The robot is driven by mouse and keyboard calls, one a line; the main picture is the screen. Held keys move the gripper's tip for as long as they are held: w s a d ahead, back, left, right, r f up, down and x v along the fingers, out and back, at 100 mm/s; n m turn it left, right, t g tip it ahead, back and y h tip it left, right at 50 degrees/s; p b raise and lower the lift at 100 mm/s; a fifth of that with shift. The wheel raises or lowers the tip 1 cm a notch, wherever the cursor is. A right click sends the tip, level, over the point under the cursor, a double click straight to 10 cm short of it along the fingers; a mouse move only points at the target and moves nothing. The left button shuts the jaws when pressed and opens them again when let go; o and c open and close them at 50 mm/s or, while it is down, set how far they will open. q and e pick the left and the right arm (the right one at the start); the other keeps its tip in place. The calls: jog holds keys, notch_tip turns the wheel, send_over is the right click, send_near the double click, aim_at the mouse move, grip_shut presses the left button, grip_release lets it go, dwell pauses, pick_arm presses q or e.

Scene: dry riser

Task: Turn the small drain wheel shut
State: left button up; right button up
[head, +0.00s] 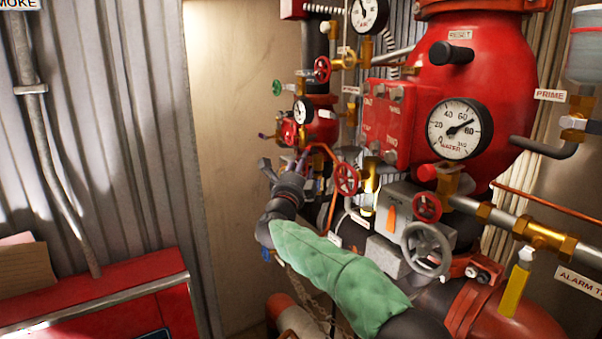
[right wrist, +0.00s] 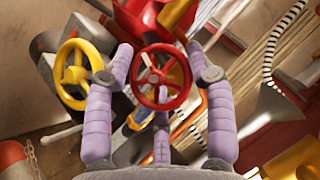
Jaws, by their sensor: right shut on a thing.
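A small red handwheel (right wrist: 160,77) sits between the purple fingers of my right gripper (right wrist: 161,75) in the right wrist view. The side fingers close on its rim from left and right, and a third finger lies below it. In the head view my right gripper (head: 288,150) reaches in among the valves at the left of the red pipework, at a small red wheel (head: 289,131) partly hidden by the hand. Which wheel is the drain wheel is not labelled legibly. My left gripper is not in view.
Other handwheels stand close by: red ones (head: 346,179) and (head: 427,207), a larger grey one (head: 428,249), and a yellow one (right wrist: 79,75) beside the left finger. The water gauge (head: 459,129) is to the right. A bare wall panel (head: 232,120) is at the left.

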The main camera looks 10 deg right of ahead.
jog(key=shift+w+a+f, duration=0.15)
jog(key=shift+a+f, duration=0.05)
jog(key=shift+f, duration=0.4)
jog(key=o, duration=1.2)
jog(key=shift+o, duration=0.3)
jog(key=shift+d+r, duration=0.1)
jog(key=shift+r, duration=0.25)
jog(key=v, duration=1.2)
jog(key=shift+f, duration=0.15)
